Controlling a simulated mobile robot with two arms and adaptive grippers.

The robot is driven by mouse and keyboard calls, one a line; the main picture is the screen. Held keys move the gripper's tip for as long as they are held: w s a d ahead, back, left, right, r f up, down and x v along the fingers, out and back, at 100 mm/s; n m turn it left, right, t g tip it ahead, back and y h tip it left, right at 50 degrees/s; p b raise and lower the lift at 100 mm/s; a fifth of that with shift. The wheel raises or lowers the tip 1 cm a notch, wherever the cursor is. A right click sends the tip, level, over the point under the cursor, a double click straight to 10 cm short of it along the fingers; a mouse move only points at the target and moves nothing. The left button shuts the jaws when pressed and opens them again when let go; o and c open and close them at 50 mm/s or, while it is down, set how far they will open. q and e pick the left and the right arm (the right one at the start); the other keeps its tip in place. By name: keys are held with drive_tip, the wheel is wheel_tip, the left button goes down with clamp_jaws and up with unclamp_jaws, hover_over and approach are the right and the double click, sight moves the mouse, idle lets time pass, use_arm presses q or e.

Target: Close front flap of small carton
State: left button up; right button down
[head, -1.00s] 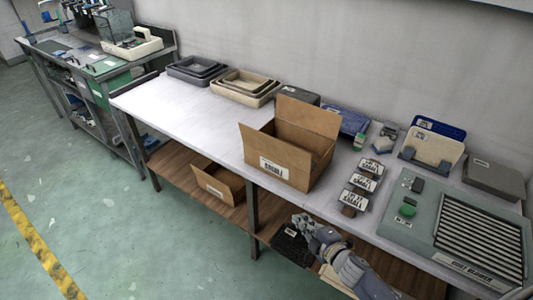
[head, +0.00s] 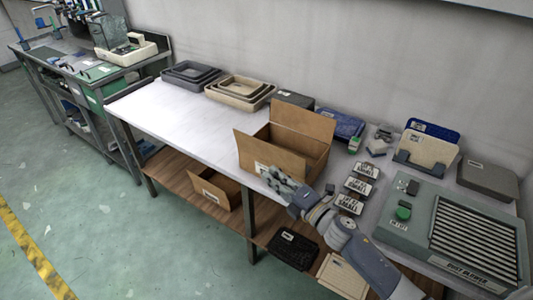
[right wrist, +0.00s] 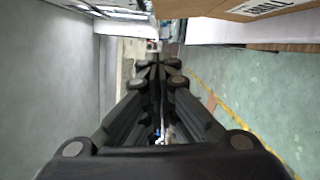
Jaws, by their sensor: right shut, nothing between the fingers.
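An open brown carton (head: 283,157) stands on the white table. Its back flap (head: 303,119) is upright and its left flap (head: 245,151) stands out to the side. Its labelled front is partly hidden by my right gripper (head: 275,175), so I cannot tell how the front flap lies. That gripper is shut and empty, close to the front of the carton; contact is unclear. In the right wrist view its fingers (right wrist: 153,52) are together, and a labelled part of the carton (right wrist: 222,8) shows above them. My left gripper is out of view.
Label cards (head: 359,186) lie right of the carton, beside a grey grilled machine (head: 420,231). Nested trays (head: 240,91) stand at the back left. Another open carton (head: 215,190) is on the lower shelf. The table left of the carton is clear.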

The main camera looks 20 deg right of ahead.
sight(268, 153)
drive_tip(key=shift+w+d+r+p, duration=0.15)
drive_tip(key=shift+w+p, duration=0.2)
drive_tip(key=shift+w, duration=1)
drive_tip(key=shift+w+d+r+p, duration=0.15)
drive_tip(key=shift+w+p, duration=0.15)
drive_tip(key=shift+w, duration=1)
drive_tip(key=shift+w+d+r+p, duration=0.15)
drive_tip(key=shift+w+p, duration=0.2)
drive_tip(key=shift+w, duration=1)
drive_tip(key=shift+w+r, duration=0.1)
drive_tip(key=shift+r+p, duration=0.1)
drive_tip(key=shift+p, duration=0.2)
drive_tip(key=shift+w+d+m, duration=0.1)
drive_tip(key=shift+m, duration=0.3)
